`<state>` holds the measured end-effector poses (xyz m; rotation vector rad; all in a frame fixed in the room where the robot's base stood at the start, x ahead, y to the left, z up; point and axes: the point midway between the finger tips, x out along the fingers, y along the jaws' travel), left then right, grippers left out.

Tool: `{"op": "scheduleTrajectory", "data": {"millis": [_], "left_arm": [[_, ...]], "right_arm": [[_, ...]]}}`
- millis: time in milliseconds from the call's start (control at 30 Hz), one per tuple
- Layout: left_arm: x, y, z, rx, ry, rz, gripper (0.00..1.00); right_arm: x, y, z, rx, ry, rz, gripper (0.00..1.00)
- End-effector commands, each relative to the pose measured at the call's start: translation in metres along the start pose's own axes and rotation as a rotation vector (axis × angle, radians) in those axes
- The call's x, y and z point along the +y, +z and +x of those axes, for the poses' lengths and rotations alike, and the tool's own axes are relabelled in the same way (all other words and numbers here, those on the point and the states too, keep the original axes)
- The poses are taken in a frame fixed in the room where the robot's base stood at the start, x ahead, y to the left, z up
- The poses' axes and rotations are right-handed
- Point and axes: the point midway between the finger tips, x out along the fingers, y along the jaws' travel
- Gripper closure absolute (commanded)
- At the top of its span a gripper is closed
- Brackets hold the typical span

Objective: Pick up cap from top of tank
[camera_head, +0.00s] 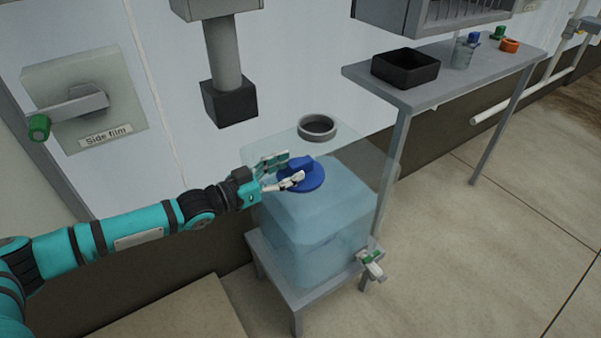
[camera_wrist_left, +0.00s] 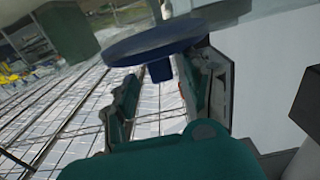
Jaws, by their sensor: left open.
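The blue cap (camera_head: 314,179) lies on the top of the clear tank (camera_head: 318,225), in front of the open grey neck (camera_head: 318,127) and apart from it. My left gripper (camera_head: 294,167) is open at the cap, coming from the left, with its fingers at either side of the raised grip. In the left wrist view the cap's disc (camera_wrist_left: 150,44) shows large, and its grip (camera_wrist_left: 160,71) is between the spread fingers of my left gripper (camera_wrist_left: 158,78). I cannot tell whether the fingers touch it. My right gripper is in neither view.
The tank stands on a grey stand (camera_head: 323,296), with a tap (camera_head: 371,262) at its lower right. A grey pipe with a dark block end (camera_head: 230,102) hangs at upper left. A side table (camera_head: 445,92) holds a black tray (camera_head: 405,68). The floor at right is clear.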

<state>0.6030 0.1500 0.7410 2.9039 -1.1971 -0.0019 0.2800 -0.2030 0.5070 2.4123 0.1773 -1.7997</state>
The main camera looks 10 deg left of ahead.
Motion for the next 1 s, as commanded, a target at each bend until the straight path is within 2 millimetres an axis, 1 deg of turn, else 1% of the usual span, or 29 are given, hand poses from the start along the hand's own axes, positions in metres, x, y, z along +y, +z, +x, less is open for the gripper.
{"op": "scheduleTrajectory", "data": {"millis": [33, 100, 233, 333, 533, 900, 933, 1000], "left_arm": [[-0.001, 0.0, 0.01, 0.005, 0.002, 0.002, 0.5], [-0.002, 0.0, 0.021, 0.005, 0.002, 0.003, 0.5], [-0.002, 0.0, 0.036, 0.002, 0.002, 0.0, 0.5], [-0.003, 0.0, 0.04, 0.001, 0.0, 0.002, 0.5], [-0.003, 0.0, 0.04, 0.001, 0.0, 0.001, 0.5], [-0.003, 0.0, 0.039, 0.001, 0.0, 0.001, 0.98], [-0.003, 0.0, 0.039, 0.001, 0.0, 0.001, 1.0], [-0.003, 0.0, 0.039, 0.001, 0.0, 0.001, 1.0]], "right_arm": [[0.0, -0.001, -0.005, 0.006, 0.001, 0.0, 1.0], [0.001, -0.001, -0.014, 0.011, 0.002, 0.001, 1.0], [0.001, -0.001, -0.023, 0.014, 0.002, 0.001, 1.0], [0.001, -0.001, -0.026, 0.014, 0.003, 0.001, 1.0], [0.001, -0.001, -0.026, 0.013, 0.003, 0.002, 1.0], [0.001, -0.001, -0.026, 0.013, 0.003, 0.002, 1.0], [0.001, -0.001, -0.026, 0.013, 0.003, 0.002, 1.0], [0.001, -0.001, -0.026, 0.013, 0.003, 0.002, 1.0]]}}
